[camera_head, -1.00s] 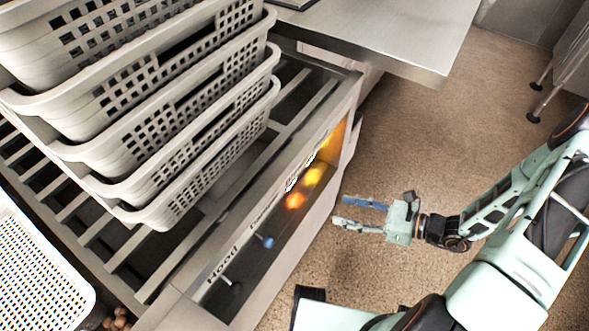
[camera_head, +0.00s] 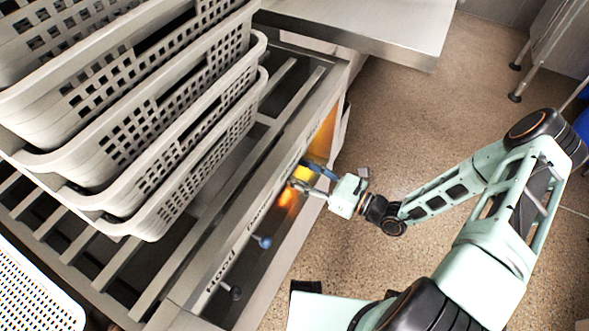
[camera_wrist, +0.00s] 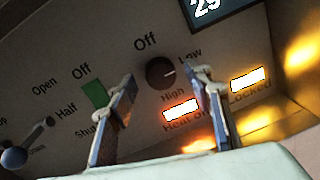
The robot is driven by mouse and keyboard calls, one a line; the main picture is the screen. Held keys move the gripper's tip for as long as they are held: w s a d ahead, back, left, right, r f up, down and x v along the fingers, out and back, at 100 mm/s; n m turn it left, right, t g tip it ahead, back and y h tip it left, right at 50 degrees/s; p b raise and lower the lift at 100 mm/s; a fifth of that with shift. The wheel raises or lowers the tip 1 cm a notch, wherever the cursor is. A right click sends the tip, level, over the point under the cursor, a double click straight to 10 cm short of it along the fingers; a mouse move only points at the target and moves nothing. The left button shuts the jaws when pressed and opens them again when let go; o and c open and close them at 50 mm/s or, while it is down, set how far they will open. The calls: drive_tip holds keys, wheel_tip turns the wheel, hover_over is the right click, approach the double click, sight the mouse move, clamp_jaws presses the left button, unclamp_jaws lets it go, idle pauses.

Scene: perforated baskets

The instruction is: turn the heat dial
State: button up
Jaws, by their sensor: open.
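The heat dial (camera_wrist: 160,73) is a dark round knob on the grey control panel (camera_wrist: 120,50), labelled Off, Low and High. A light mark on it points to the right. My gripper (camera_wrist: 161,80) is open, with one finger on each side of the dial in the wrist view; I cannot tell whether the fingers touch the panel. In the head view my gripper (camera_head: 300,174) reaches to the panel front beside the orange and yellow glow. The dial cannot be made out there.
A green switch (camera_wrist: 95,96) sits left of the dial, with a lever (camera_wrist: 30,145) further left. A display (camera_wrist: 215,10) is above right. Lit labels sit below the dial. Stacked perforated baskets (camera_head: 200,140) stand on the slatted top.

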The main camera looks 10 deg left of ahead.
drive_tip(key=shift+x, duration=0.75)
drive_tip(key=c, duration=1.1)
drive_tip(key=shift+c, duration=0.2)
drive_tip(key=shift+n, duration=0.3)
drive_tip(key=n+p, duration=0.1)
drive_tip(key=n, duration=0.5)
drive_tip(key=n+p, duration=0.1)
drive_tip(key=n, duration=0.5)
drive_tip(key=n+g+y+p, duration=0.1)
drive_tip(key=n, duration=0.4)
drive_tip(key=shift+s+f+n, duration=0.15)
drive_tip(key=shift+f+n, duration=0.15)
drive_tip(key=shift+n, duration=0.1)
drive_tip(key=shift+n+p, duration=0.3)
